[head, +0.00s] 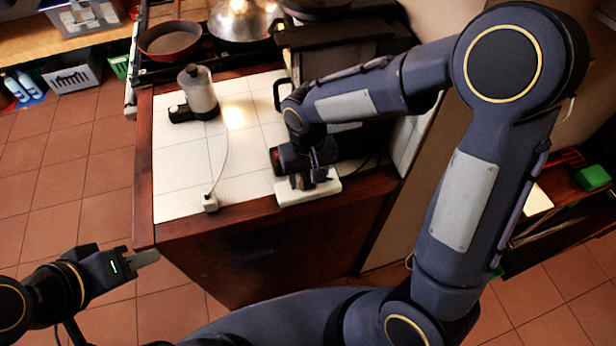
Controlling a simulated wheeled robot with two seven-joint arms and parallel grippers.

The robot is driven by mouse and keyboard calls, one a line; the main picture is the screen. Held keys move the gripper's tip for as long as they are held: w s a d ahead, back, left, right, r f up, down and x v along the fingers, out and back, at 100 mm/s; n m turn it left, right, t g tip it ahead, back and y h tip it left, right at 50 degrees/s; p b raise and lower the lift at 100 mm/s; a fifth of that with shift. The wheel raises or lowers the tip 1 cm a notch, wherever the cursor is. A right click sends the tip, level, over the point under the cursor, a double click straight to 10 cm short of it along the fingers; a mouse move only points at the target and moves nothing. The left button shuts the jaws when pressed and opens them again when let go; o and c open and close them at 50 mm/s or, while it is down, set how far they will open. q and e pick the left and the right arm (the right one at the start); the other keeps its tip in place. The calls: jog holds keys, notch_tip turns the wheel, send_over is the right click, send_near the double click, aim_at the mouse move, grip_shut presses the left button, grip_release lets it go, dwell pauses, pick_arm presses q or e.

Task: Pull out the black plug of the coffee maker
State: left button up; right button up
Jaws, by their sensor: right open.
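My right arm reaches over the counter from the right. Its open gripper (312,180) is low over a white socket block (325,190) at the counter's front edge. The black plug cannot be made out; the dark gripper covers that part of the block, and I cannot tell whether the fingers touch anything. A dark appliance (325,60), likely the coffee maker, stands behind my right forearm, which hides part of it. A dark cord (368,163) lies right of the gripper. My left gripper (148,257) is off the counter's front left corner, apart from everything.
A grey-white appliance (200,92) stands on the tiled counter (180,165). Its white cord runs to a small white plug piece (210,203) left of the socket block. A red pan (170,40) sits on the stove. The counter's left middle is clear.

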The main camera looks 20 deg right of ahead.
aim_at(308, 174)
grip_shut()
jog(key=shift+r, duration=0.1)
jog(key=shift+r+p, duration=2.3)
jog(key=shift+r, duration=0.65)
